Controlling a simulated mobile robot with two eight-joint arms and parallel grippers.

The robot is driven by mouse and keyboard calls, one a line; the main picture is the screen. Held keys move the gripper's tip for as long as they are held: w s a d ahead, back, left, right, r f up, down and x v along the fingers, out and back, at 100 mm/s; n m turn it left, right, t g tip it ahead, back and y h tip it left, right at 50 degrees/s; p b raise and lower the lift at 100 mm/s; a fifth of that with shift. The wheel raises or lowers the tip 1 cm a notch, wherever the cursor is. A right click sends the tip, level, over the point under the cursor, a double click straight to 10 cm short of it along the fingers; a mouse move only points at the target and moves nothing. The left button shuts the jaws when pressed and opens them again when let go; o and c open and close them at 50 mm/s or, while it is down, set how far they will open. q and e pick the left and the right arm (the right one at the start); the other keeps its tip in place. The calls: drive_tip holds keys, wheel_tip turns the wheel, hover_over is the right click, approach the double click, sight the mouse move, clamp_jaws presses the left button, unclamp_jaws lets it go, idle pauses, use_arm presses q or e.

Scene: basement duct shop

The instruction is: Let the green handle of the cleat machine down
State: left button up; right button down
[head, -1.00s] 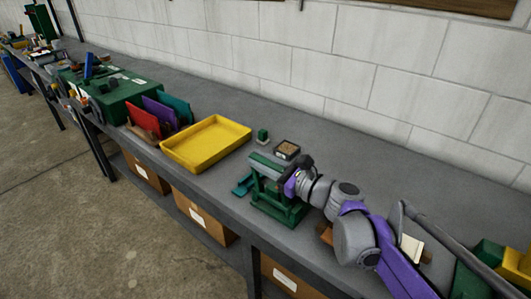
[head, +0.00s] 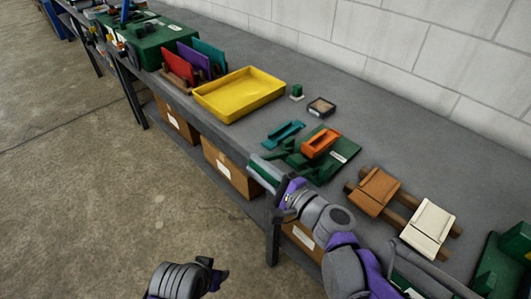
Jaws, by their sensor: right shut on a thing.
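The cleat machine (head: 332,167) is on the bench, with a green base plate bearing a white label. An orange block (head: 321,143) sits in its middle. Its green handle (head: 263,169), a bar with a pale grey-green face, is swung down over the bench's front edge, low and toward me. My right gripper (head: 281,190) is shut on the handle near its right end; my wrist hides part of the grip. My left gripper (head: 217,276) is low over the floor at the bottom, away from the machine; its jaws are unclear.
A teal piece (head: 284,134) lies left of the machine. Brown (head: 379,191) and cream (head: 429,224) pieces lie on the right. Cardboard boxes (head: 231,168) sit underneath.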

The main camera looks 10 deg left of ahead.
wheel_tip(320, 180, down, 8)
drive_tip(key=n+b, duration=0.3)
drive_tip(key=shift+s+a+r+n, duration=0.15)
drive_tip(key=shift+s+a+n, duration=0.15)
drive_tip(key=shift+s, duration=0.1)
drive_tip(key=c, duration=0.7)
unclamp_jaws()
drive_tip(key=shift+w, duration=0.1)
drive_tip(key=v, duration=1.1)
